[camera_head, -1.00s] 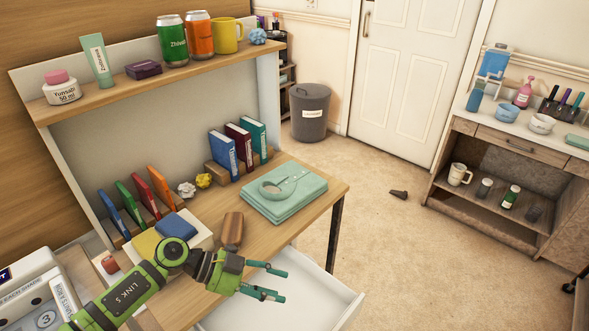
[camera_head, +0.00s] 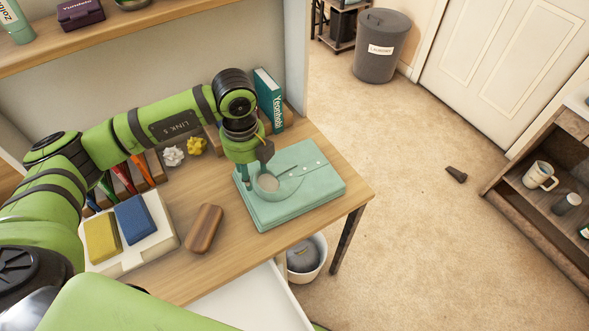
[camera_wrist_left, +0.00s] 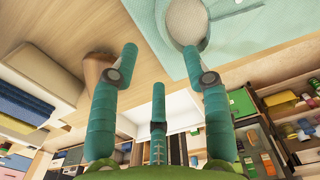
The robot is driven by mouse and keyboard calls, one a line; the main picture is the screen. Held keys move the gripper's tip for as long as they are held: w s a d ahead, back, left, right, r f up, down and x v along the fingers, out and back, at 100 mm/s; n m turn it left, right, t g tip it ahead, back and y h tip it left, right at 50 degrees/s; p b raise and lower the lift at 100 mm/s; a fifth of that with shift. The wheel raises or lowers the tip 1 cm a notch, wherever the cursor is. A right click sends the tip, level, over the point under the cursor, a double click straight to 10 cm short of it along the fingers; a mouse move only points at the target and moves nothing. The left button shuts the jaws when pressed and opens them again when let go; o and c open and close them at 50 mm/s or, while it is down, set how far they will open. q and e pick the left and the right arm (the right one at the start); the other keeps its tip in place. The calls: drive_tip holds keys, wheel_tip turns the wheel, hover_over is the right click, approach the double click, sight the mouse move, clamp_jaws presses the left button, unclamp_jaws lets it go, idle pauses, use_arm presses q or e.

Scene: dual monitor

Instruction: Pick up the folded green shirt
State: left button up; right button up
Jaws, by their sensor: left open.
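The folded green shirt (camera_head: 312,188) lies flat in a pale teal stack near the right end of the wooden desk, with its round grey-lined collar toward the left. My left gripper (camera_head: 256,180) points down at the shirt's left edge, by the collar. In the left wrist view the gripper (camera_wrist_left: 160,58) has its fingers spread with nothing between them. One fingertip overlaps the collar of the shirt (camera_wrist_left: 235,35), and the other is over bare desk. Whether a finger touches the cloth I cannot tell. My right gripper is not in view.
Crumpled paper (camera_head: 196,146) and a teal book (camera_head: 268,100) stand behind. A white drawer (camera_head: 245,312) is open below the desk's front edge.

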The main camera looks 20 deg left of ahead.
sight(254, 185)
use_arm(q)
drive_tip(key=shift+s+f+p, duration=0.15)
drive_tip(key=shift+f+p, duration=0.25)
drive_tip(key=shift+f, duration=0.55)
drive_tip(key=f, duration=0.3)
drive_tip(key=shift+w+f+p, duration=0.2)
drive_tip(key=shift+f+p, duration=0.1)
drive_tip(key=shift+p, duration=0.05)
drive_tip(key=shift+f, duration=0.15)
drive_tip(key=shift+w+d, duration=0.1)
clamp_jaws()
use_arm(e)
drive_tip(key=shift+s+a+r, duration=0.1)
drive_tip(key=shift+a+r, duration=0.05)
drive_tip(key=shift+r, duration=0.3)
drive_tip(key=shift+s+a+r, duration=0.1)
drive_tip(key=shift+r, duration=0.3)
